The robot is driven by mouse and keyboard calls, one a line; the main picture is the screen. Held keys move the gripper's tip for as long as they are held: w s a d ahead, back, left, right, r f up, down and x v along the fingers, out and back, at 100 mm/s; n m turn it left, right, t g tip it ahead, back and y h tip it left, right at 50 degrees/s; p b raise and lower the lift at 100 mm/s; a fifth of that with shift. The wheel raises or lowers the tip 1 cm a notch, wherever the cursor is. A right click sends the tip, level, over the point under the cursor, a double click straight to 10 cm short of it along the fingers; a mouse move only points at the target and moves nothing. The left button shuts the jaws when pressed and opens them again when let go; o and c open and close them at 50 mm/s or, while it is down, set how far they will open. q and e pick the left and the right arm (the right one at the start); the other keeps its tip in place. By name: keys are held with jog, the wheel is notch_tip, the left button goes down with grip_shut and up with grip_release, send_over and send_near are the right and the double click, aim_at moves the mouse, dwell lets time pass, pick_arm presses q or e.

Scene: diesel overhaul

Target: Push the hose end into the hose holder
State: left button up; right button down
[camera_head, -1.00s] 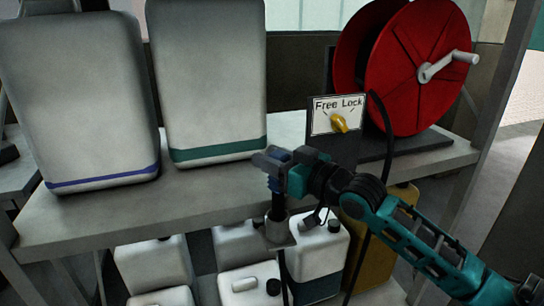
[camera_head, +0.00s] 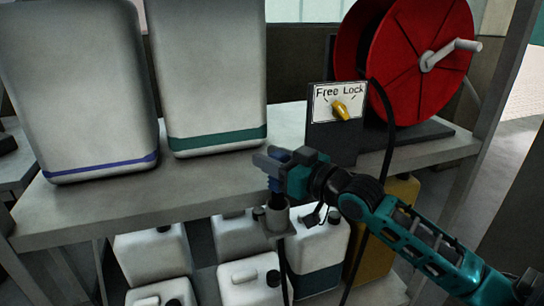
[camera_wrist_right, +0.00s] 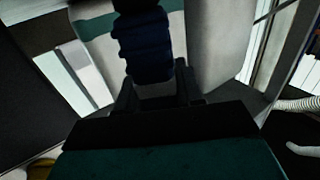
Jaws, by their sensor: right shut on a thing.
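My right gripper (camera_head: 279,170) is shut on the hose end, a blue ribbed grip (camera_head: 275,185) with a dark lower part. In the right wrist view the blue hose end (camera_wrist_right: 143,48) stands between the fingers (camera_wrist_right: 155,92). The hose holder, a grey metal cup (camera_head: 277,220), is at the shelf's front edge, directly below the gripper. The dark lower part of the hose end reaches the cup's mouth; how deep it sits inside is hidden. A black hose (camera_head: 285,268) hangs below the cup. My left gripper is not in view.
A red hose reel (camera_head: 405,70) and a Free/Lock panel with a yellow knob (camera_head: 338,103) stand on the shelf (camera_head: 130,205). Two large canisters (camera_head: 80,85) (camera_head: 207,75) stand to the left. Several white jugs (camera_head: 250,283) and a yellow one (camera_head: 385,235) are underneath.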

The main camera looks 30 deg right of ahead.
jog(key=shift+f+b, duration=0.35)
jog(key=shift+f, duration=0.2)
jog(key=shift+f+b, duration=0.55)
jog(key=shift+f, duration=0.45)
jog(key=c, duration=0.8)
grip_release()
jog(key=shift+c, duration=0.2)
jog(key=shift+o, duration=1)
jog(key=shift+f, duration=0.2)
jog(key=shift+s, duration=0.1)
